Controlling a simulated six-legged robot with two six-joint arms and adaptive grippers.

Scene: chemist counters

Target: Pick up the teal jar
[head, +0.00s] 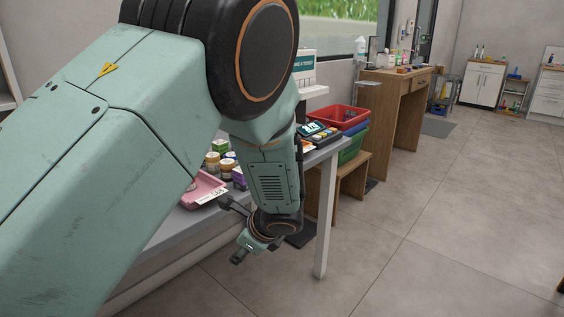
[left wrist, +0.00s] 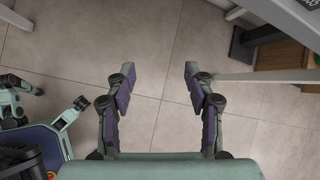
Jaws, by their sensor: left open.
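I cannot make out a teal jar in either view. Small jars (head: 226,166) with pale and brownish lids stand on the grey counter (head: 185,226), partly hidden behind my left arm. My left gripper (head: 233,230) hangs off the counter's front edge, low and over the floor, apart from the jars. In the left wrist view my left gripper (left wrist: 158,71) is open with its two fingers spread, and only floor tiles show between them.
A pink tray (head: 203,190) with a white label sits at the counter's front edge. A purple box (head: 239,179) and a device with a display (head: 313,129) stand farther along. Red (head: 340,117) and green crates stand past the counter's end. The floor on the right is clear.

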